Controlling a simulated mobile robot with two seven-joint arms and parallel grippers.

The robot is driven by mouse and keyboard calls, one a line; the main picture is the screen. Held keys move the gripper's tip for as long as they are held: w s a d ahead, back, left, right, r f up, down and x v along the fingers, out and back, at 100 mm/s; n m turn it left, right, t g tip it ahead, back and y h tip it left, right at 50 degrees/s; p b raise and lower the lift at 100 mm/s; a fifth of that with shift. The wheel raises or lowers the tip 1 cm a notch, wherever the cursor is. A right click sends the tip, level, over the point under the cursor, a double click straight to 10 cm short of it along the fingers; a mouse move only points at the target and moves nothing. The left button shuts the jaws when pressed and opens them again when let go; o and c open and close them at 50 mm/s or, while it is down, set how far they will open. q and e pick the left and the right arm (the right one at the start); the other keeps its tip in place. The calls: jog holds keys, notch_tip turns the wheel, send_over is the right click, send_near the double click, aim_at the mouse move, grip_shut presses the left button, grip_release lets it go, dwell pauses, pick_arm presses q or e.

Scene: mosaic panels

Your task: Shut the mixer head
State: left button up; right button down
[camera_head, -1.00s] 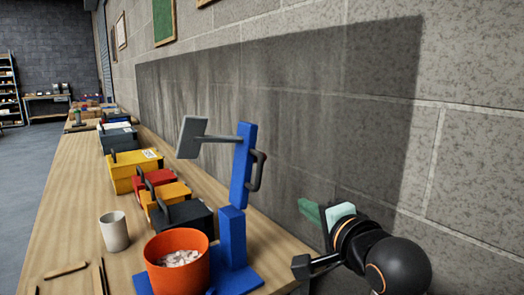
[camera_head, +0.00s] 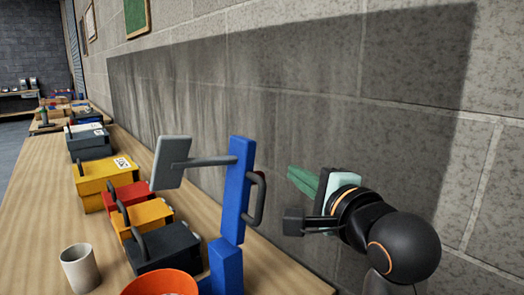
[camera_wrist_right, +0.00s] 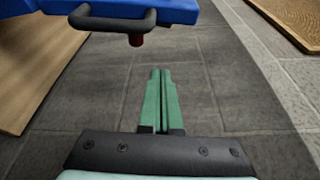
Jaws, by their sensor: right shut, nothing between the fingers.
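The mixer has a blue column and a raised blue head (camera_head: 238,182) with a grey paddle (camera_head: 171,162) pointing left. A dark handle (camera_head: 260,200) sits on the head's right side. An orange bowl (camera_head: 162,284) stands at its base, cut off by the lower edge. My right gripper (camera_head: 303,181), with green fingers, is to the right of the handle, apart from it, shut and empty. In the right wrist view, the shut green fingers (camera_wrist_right: 160,100) point towards the space below the handle (camera_wrist_right: 113,21) and the blue head (camera_wrist_right: 160,6). My left gripper is not in view.
A white cup (camera_head: 79,268) stands on the wooden table (camera_head: 40,225) left of the bowl. Black, orange, red and yellow boxes (camera_head: 105,178) line the table behind the mixer. A grey wall (camera_head: 330,110) runs close along the right.

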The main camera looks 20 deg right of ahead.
aim_at(245, 196)
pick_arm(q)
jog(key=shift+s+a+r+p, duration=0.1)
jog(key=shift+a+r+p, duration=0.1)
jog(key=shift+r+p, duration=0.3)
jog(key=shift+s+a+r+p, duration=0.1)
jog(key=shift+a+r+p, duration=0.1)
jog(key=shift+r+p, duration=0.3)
pick_arm(e)
jog(key=w+a, duration=0.3)
jog(key=w, duration=0.4)
jog(key=shift+a, duration=0.4)
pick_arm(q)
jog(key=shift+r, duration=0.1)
